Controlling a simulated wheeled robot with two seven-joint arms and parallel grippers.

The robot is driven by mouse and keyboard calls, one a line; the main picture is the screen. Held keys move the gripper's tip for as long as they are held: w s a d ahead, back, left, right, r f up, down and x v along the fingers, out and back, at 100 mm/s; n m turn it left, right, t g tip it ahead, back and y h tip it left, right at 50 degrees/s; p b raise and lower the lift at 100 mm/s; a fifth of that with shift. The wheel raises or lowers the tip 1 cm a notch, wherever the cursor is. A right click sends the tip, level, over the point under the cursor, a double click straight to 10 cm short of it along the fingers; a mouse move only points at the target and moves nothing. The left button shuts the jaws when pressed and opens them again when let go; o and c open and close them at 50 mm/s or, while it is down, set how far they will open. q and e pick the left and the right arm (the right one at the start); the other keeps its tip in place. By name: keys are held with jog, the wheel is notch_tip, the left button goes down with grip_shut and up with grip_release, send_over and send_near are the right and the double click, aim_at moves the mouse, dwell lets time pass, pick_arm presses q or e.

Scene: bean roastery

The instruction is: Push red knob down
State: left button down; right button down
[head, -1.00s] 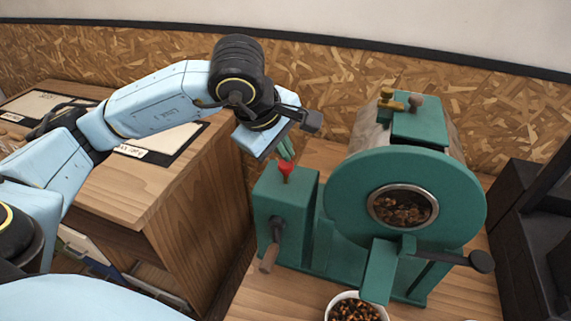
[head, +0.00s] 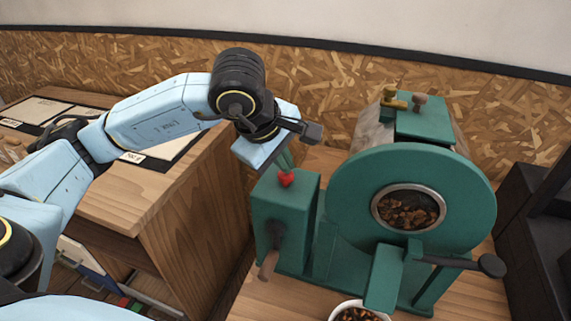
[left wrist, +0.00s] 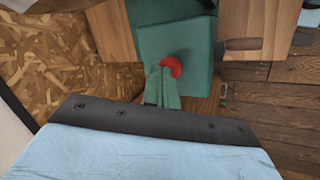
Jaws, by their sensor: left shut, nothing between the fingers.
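The red knob (head: 286,179) sits low on the top of the green box (head: 285,207) at the left of the roaster. My left gripper (head: 284,165) is shut and empty, its green fingertips right at the knob from above and behind. In the left wrist view the fingertips (left wrist: 162,72) overlap one side of the red knob (left wrist: 171,66), which shows partly beyond them. They look to be touching it, but the exact contact is hard to see. My right gripper is in neither view.
The green roaster drum (head: 412,215) with its round window stands right of the box. A wooden-handled lever (head: 268,265) hangs on the box's front. A bowl of beans (head: 357,311) sits below the drum. A wooden cabinet (head: 185,210) stands left.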

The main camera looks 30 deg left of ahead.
aim_at(284, 176)
pick_arm(q)
notch_tip(284, 176, up, 8)
jog(key=p, duration=0.4)
jog(key=shift+f, duration=0.1)
dwell(0.5)
